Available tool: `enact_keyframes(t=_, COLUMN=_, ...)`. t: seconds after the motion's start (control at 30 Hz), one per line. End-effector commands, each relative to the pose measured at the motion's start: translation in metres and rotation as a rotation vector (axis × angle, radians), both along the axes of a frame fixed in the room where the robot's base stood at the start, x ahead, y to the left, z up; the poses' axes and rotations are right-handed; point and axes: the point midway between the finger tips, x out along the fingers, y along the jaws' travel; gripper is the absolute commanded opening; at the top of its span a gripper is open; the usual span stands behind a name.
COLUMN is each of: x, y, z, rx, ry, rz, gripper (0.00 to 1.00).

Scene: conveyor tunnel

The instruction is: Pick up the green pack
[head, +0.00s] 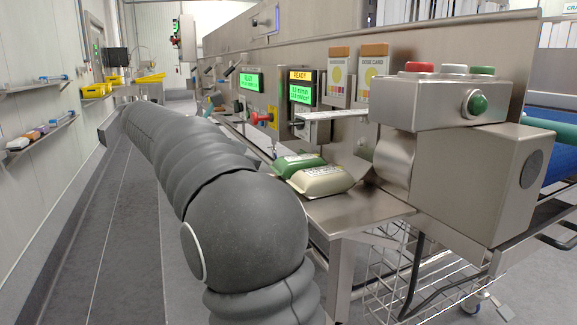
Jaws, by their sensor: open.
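The green pack (296,162) is a small, low pack on the steel side table of the machine, near the middle of the head view. A cream pack (322,181) lies just in front of it and hides part of its near side. My dark grey arm crosses the left and centre of the view, passing left of both packs. My gripper itself is not in view, so its place relative to the green pack cannot be seen.
The steel table (355,209) has bare room right of the packs. A control box with buttons (450,95) stands at the right, above a wire basket (385,270). Lit displays (303,87) line the machine. Wall shelves (40,130) are at left; the floor (100,240) is clear.

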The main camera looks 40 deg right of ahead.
Motion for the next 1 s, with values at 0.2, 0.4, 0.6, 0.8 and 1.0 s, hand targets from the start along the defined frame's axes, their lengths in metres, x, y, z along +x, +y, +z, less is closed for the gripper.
enact_keyframes(t=0.2, x=0.006, y=-0.010, z=0.003, rx=-0.033, ry=0.060, rz=-0.011, gripper=0.98)
enact_keyframes(t=0.4, x=-0.003, y=-0.041, z=-0.010, rx=-0.032, ry=0.060, rz=-0.012, gripper=0.98)
enact_keyframes(t=0.6, x=-0.010, y=-0.069, z=-0.022, rx=-0.033, ry=0.059, rz=-0.010, gripper=0.98)
enact_keyframes(t=0.8, x=-0.013, y=-0.079, z=-0.025, rx=-0.032, ry=0.058, rz=-0.007, gripper=0.98)
enact_keyframes(t=1.0, x=-0.019, y=-0.093, z=-0.030, rx=-0.032, ry=0.058, rz=-0.010, gripper=0.98)
